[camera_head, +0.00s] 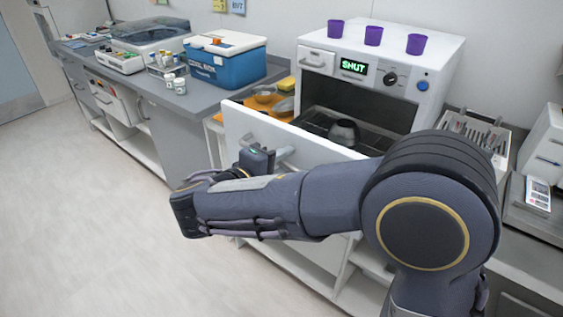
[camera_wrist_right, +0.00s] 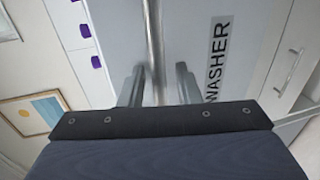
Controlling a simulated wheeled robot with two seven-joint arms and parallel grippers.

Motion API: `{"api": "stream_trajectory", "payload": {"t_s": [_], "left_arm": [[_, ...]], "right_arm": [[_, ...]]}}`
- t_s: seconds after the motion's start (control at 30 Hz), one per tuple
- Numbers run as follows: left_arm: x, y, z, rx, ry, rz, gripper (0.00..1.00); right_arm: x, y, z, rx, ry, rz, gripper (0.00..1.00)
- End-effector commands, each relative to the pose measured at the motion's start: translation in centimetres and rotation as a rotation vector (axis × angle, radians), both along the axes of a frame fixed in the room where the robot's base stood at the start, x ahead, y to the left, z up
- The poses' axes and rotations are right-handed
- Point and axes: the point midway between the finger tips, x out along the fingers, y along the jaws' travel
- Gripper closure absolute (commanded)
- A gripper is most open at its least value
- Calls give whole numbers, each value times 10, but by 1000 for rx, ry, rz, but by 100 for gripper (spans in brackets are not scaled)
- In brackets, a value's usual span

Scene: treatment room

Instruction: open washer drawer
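The washer (camera_head: 384,43) is a white machine with a lit "SHUT" display, a black knob and a blue button. Its drawer front (camera_head: 243,126) stands out from the body, and a dark pot shows in the dark space behind it. The front's bar handle (camera_head: 286,152) is partly hidden by my arm. In the right wrist view, the handle (camera_wrist_right: 154,40) runs between the two fingers of my right gripper (camera_wrist_right: 158,85), with a gap seen beside it; the fingers look open around it. A "WASHER" label (camera_wrist_right: 217,62) is beside it. My left gripper is out of view.
Purple cups (camera_head: 373,36) stand on top of the washer. A blue cool box (camera_head: 225,61) and small bottles (camera_head: 180,86) are on the grey counter to the left. A rack (camera_head: 474,130) stands at right. The floor (camera_head: 90,210) at left is clear.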

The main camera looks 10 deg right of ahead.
Motion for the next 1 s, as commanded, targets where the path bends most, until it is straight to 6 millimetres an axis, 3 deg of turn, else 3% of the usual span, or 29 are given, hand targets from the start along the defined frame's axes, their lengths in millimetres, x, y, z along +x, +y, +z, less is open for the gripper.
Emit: {"api": "stream_trajectory", "payload": {"t_s": [0.27,0.7,1.0], "left_arm": [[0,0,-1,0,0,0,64],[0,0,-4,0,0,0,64],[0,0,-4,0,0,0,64]], "right_arm": [[-4,6,1,1,-1,2,70],[-43,56,15,-1,-1,2,70],[-47,61,16,-1,1,0,70]]}}
